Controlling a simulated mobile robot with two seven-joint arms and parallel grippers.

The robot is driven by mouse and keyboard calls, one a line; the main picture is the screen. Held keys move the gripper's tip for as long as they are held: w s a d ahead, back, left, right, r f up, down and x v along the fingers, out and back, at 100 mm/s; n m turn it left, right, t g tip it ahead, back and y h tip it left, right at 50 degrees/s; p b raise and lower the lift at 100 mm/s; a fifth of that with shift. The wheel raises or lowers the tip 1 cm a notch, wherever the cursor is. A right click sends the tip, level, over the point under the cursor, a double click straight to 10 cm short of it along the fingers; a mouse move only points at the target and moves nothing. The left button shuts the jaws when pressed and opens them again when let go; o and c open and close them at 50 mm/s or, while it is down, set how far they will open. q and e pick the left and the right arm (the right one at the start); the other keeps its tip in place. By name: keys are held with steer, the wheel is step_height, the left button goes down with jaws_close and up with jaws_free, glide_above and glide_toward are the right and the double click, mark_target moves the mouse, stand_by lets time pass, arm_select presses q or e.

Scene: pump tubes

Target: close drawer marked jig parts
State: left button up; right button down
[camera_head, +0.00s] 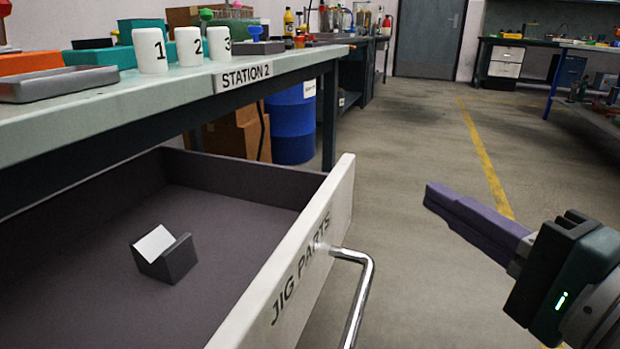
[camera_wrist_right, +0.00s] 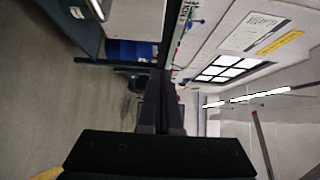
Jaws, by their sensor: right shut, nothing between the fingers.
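The drawer (camera_head: 245,215) marked JIG PARTS stands wide open under the Station 2 table. Its white front (camera_head: 310,255) carries the lettering and a chrome bar handle (camera_head: 361,290). A small dark block with a white slanted face (camera_head: 166,254) lies inside on the drawer floor. My right gripper (camera_head: 436,196) is shut and empty, to the right of the drawer front and apart from the handle. My left gripper is not in view.
The Station 2 table (camera_head: 150,110) overhangs the drawer, with white cups (camera_head: 151,51) and trays on top. A blue barrel (camera_head: 293,125) and cardboard boxes (camera_head: 238,135) stand behind it. The floor (camera_head: 420,150) right of the drawer is clear, with a yellow line.

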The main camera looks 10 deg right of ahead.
mark_target(353, 160)
steer(key=w+a+b, duration=0.1)
steer(key=w, duration=0.1)
steer(key=w+a+b, duration=0.1)
steer(key=w, duration=0.2)
steer(key=w+a+b, duration=0.1)
steer(key=w, duration=0.1)
steer(key=shift+w+a+f, duration=0.1)
steer(key=shift+w+a, duration=0.05)
steer(key=shift+a, duration=0.25)
steer(key=shift+w+a, duration=0.1)
steer(key=shift+a, duration=0.15)
steer(key=shift+w, duration=0.15)
